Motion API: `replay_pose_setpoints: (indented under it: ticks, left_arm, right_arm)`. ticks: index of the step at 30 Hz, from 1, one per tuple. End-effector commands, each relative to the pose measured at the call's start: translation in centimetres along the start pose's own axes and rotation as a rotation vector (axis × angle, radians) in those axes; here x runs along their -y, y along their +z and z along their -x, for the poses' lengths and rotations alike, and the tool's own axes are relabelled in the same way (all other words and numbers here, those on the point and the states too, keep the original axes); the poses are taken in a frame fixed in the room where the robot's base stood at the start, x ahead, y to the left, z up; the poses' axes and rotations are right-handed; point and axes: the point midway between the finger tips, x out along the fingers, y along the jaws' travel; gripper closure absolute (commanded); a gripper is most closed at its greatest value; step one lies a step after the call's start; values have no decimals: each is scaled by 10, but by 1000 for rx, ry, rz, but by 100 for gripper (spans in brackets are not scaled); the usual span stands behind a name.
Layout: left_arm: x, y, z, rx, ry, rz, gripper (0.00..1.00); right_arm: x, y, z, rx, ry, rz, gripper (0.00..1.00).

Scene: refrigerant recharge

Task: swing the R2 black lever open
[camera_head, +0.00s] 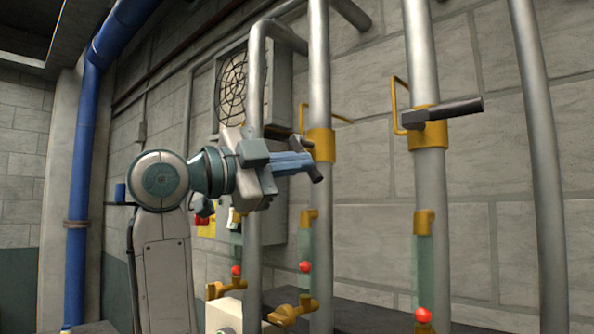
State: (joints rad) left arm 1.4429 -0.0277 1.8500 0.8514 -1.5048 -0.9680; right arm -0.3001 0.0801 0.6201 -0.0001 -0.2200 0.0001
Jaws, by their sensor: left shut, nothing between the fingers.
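My left gripper (303,164) is shut with nothing held, its blue-grey fingers pointing right beside the yellow valve collar (320,145) on the middle pipe. A short dark lever end (318,175) shows just past the fingertips, angled down; the rest of it is hidden by the gripper. I cannot tell whether the fingers touch it. Another black lever (455,110) sticks out to the right, nearly level, from the yellow collar (427,130) on the right pipe. No R2 label is readable, so I cannot tell which lever is R2. My right gripper is not in view.
Tall grey pipes (541,150) stand in front of the block wall. Sight tubes with red balls (424,315) and brass valves (290,312) sit lower down. A fan unit (232,90) is behind the left pipe. Open space lies between the middle and right pipes.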

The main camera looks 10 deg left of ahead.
Motion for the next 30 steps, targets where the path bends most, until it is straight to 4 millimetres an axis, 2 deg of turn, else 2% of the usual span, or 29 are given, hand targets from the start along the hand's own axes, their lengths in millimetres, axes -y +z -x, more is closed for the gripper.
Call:
replay_pose_setpoints:
  ticks: [1,9,18,30]
  left_arm:
    - [-4,4,2,3,15,-40,100]
    - [-4,16,5,2,95,-260,100]
    - [-1,26,9,3,92,-251,100]
    - [1,28,9,2,91,-250,100]
  right_arm:
    - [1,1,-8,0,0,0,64]
    - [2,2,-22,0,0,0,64]
    - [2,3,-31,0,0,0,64]
    - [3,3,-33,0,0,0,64]
